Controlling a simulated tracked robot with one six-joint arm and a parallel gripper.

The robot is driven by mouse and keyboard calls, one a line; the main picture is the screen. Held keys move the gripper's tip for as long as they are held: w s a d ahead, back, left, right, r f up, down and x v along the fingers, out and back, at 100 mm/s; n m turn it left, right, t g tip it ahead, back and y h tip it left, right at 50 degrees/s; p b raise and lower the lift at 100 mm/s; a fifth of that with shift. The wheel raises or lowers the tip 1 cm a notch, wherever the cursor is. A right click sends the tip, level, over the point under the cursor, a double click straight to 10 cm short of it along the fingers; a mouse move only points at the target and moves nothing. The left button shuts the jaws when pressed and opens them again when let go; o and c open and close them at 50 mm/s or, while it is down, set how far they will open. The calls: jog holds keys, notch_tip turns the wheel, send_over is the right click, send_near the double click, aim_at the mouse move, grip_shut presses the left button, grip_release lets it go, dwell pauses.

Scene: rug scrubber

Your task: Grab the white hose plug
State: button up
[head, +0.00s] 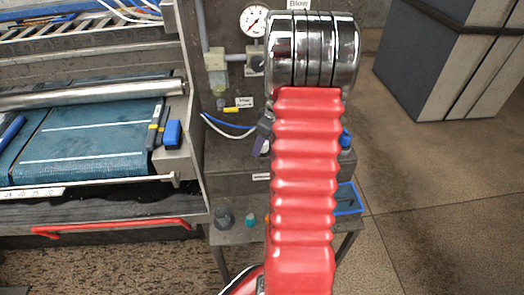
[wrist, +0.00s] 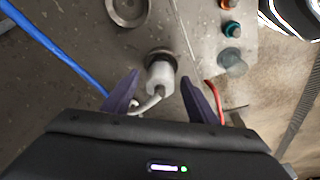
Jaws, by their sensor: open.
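The white hose plug (wrist: 159,77) sits in a dark round socket on the grey panel in the wrist view. Its white hose bends down and left behind my left finger. My gripper (wrist: 158,82) is open, with one purple finger on each side of the plug and a gap to both. In the head view, a small part of my gripper (head: 263,135) shows at the left of my red arm. The plug itself is hidden there.
A blue hose (wrist: 45,45) runs at the left and a red hose (wrist: 213,100) passes by my right finger. Teal (wrist: 232,29) and grey (wrist: 231,62) knobs stand to the right. A pressure gauge (head: 254,21) and the blue-bedded machine (head: 90,135) are in the head view.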

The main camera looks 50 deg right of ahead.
jog(key=shift+c, duration=0.4)
jog(key=c, duration=1.2)
